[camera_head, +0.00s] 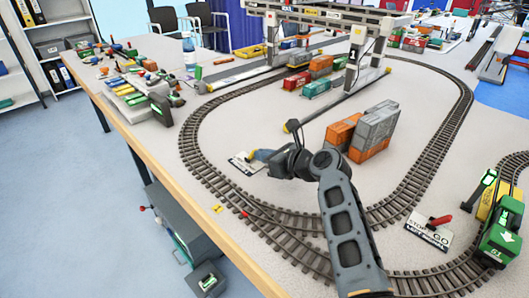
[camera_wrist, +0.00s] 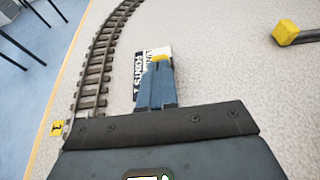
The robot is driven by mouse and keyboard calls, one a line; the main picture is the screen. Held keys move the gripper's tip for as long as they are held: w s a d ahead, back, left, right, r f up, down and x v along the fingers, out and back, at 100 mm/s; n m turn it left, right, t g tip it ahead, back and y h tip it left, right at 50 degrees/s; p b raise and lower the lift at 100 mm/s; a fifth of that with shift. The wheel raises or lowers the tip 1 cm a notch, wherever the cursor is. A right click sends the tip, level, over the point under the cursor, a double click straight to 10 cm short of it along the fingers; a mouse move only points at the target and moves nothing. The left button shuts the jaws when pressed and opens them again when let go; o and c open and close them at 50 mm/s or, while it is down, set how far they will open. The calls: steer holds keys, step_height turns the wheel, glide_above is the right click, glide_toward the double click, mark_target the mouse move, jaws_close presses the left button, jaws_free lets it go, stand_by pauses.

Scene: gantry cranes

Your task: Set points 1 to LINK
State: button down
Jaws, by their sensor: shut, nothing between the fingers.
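The points 1 lever plate (camera_head: 242,165) is a white card with black lettering, lying on the table inside the left bend of the track. In the wrist view its label (camera_wrist: 138,75) reads "POINTS 1", partly covered by my fingers. My gripper (camera_head: 256,155) is shut, its blue-grey fingers over the plate; they also show in the wrist view (camera_wrist: 157,72). A yellow bit shows at the fingertips; I cannot tell whether it is the fingertips or the lever handle. The lever and its setting are hidden. A yellow tag marked 1 (camera_head: 217,208) lies beside the track.
An orange and grey container stack (camera_head: 372,132) stands right of my gripper. A STOP/GO plate (camera_head: 427,231) with a red lever is at the lower right, near a green locomotive (camera_head: 502,230). Track (camera_head: 195,150) curves left of the plate. A gantry crane (camera_head: 355,55) stands behind.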

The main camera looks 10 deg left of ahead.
steer(key=shift+w+a+r+g+h+p, duration=0.15)
steer(key=shift+r+g+h+p, duration=0.2)
steer(key=shift+p, duration=1.2)
steer(key=p, duration=0.2)
steer(key=r+h+p, duration=0.1)
steer(key=p, duration=0.1)
steer(key=shift+w+a+r+g, duration=0.15)
steer(key=shift+a+g, duration=0.1)
steer(key=shift+a, duration=0.05)
steer(key=shift+w+a+r+g+h+p, duration=0.2)
steer(key=shift+g+h+p, duration=0.25)
steer(key=shift+p, duration=0.8)
steer(key=shift+w+a+r+g+h+p, duration=0.1)
steer(key=shift+w+a+g+h+p, duration=0.2)
steer(key=shift+a+g+h+p, duration=0.4)
steer(key=shift+w+g+h, duration=0.2)
steer(key=shift+g+h, duration=0.05)
steer(key=shift+h, duration=0.35)
steer(key=shift+w+a+b, duration=0.15)
steer(key=shift+a+b, duration=0.05)
steer(key=shift+b, duration=0.1)
steer(key=shift+r, duration=0.1)
